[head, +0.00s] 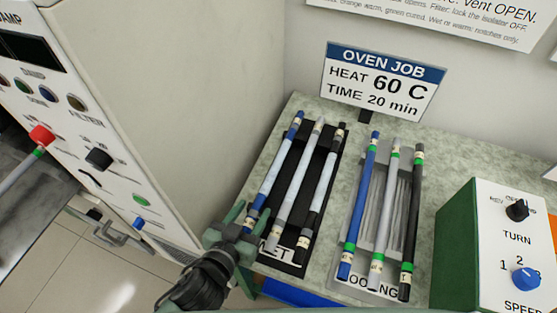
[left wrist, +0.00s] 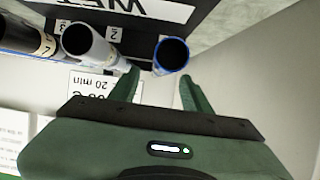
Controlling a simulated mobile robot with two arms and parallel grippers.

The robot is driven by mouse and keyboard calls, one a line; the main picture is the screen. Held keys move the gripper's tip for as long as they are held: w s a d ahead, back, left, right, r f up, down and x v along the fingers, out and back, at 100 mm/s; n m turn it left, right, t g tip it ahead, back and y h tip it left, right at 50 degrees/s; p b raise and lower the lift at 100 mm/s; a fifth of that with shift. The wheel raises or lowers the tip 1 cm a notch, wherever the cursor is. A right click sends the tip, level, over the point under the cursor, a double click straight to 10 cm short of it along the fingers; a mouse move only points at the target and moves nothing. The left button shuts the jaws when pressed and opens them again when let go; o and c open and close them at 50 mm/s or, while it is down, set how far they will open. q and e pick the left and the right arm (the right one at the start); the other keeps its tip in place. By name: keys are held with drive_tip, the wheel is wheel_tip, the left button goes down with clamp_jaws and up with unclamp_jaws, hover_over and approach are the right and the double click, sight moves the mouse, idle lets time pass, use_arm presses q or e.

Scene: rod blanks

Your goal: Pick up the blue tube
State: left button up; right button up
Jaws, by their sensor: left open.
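My left gripper (head: 244,228) is at the near end of this tube. Its fingers (left wrist: 160,90) are open on either side of the tube's line, and I see no clear contact. Another blue tube (head: 358,207), with green bands, lies leftmost on the grey COOLING rack (head: 380,275). My right gripper is not in view.
A grey tube (head: 385,210) and a black tube (head: 411,220) share the COOLING rack. A tall cabinet (head: 200,90) stands left; a green-sided control box (head: 510,245) stands right.

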sight(260, 197)
use_arm(q)
drive_tip(key=shift+w+d+f, duration=0.1)
drive_tip(key=shift+w+d, duration=0.2)
drive_tip(key=shift+w, duration=0.4)
drive_tip(key=x, duration=0.1)
drive_tip(key=p+x, duration=0.1)
drive_tip(key=x, duration=0.3)
drive_tip(key=shift+w+d+r+p, duration=0.1)
drive_tip(key=shift+w+r+p, duration=0.05)
drive_tip(key=shift+r+p, duration=0.15)
clamp_jaws()
